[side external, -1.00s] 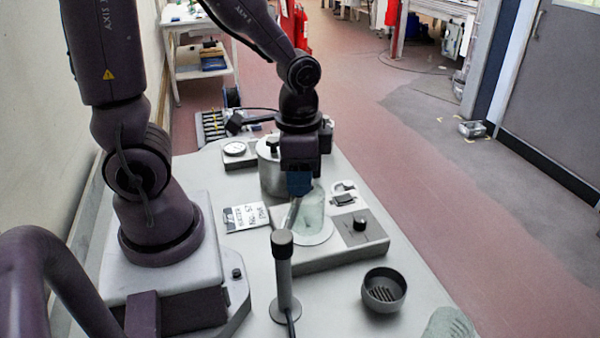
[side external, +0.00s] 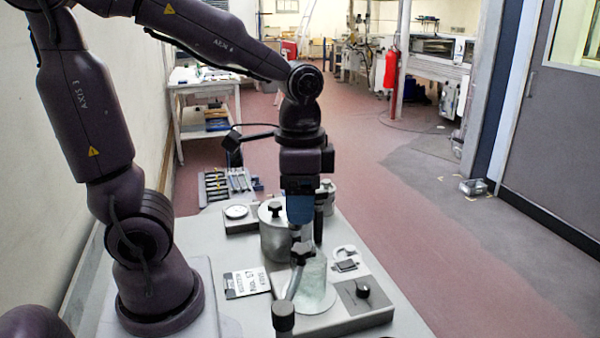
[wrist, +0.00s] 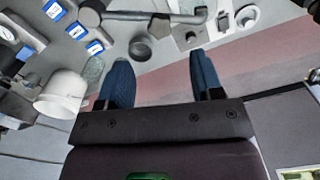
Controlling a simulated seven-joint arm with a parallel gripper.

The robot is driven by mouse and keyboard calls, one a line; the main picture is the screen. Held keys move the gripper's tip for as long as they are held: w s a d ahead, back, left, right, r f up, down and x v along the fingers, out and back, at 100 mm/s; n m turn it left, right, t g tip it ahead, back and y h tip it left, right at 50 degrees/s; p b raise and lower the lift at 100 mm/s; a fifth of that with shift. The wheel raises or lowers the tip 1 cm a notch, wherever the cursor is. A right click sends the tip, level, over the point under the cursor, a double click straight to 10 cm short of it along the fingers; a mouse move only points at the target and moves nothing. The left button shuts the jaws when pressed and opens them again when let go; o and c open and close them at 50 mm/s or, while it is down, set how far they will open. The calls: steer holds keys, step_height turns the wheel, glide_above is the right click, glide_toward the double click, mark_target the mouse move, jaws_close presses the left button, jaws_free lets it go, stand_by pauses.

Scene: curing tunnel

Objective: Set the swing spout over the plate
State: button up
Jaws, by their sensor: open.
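The swing spout appears to be the grey tube (side external: 293,284) with a black star knob (side external: 302,251) at its upper end, in the side view. It leans beside a pale green, see-through vessel (side external: 313,278) on the round white plate (side external: 318,304). My gripper (side external: 300,215) hangs pointing down above the knob, apart from it as far as I can tell. In the wrist view my gripper (wrist: 163,85) has its two blue fingers wide apart with nothing between them. A grey bar (wrist: 185,18) with a dark knob, likely the spout, lies beyond the fingertips.
A metal pot (side external: 273,240) and a dial gauge (side external: 236,212) stand behind and left. A printed card (side external: 247,282) lies left of the plate. A black-capped post (side external: 284,318) stands in front. A control unit with a black knob (side external: 362,289) is right of the plate.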

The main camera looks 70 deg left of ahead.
steer(key=shift+r, duration=2.35)
steer(key=s+n+t, duration=0.1)
steer(key=t, duration=0.1)
steer(key=d+r+n+t, duration=0.1)
steer(key=s+d+n+t, duration=0.1)
steer(key=t, duration=0.1)
steer(key=shift+s+r+t, duration=0.3)
steer(key=shift+s, duration=0.05)
